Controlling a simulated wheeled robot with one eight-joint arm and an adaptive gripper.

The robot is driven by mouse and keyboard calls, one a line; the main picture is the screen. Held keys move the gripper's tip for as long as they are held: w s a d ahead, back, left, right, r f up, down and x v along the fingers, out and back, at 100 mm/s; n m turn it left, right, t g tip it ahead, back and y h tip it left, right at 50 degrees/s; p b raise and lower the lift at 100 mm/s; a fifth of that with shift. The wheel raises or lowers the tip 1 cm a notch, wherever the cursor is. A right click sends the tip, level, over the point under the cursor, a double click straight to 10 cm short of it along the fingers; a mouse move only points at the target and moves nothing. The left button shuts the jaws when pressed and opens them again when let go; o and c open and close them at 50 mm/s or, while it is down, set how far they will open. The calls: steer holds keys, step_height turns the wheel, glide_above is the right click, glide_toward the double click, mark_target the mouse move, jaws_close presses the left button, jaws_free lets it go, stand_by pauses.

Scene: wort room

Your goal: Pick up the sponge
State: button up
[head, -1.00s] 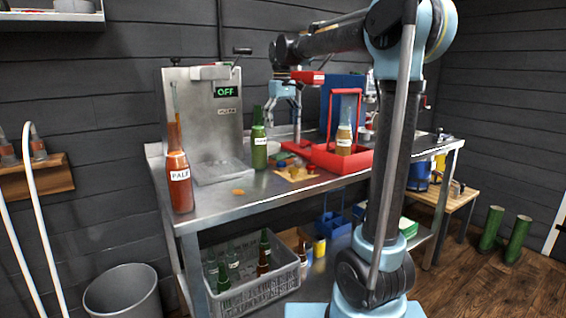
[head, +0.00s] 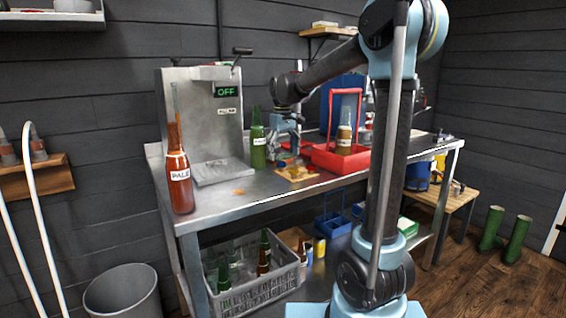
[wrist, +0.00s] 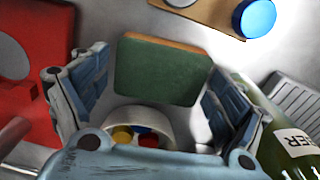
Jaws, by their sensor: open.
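The sponge (wrist: 160,72) shows in the wrist view as a green pad with an orange-brown edge. It lies flat on the steel bench, just past my fingertips and centred between them. My gripper (wrist: 152,92) is open, with one finger to each side of the sponge's near part, and nothing is held. In the head view my gripper (head: 285,143) is low over the bench, and I cannot clearly make out the sponge behind it.
A white bowl (wrist: 178,122) with coloured caps shows between my fingers' bases. A red carrier (head: 335,160) stands right, a green bottle (head: 258,142) left. A wooden board (head: 297,174) with caps lies in front. A red-brown bottle (head: 179,180) stands at the bench's left end.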

mark_target(283, 155)
steer(key=shift+f, duration=0.25)
steer(key=c, duration=0.5)
steer(key=shift+o, duration=0.2)
steer(key=shift+r, duration=0.1)
step_height(283, 155, up, 10)
stand_by(0.4)
steer(key=shift+c, duration=1.3)
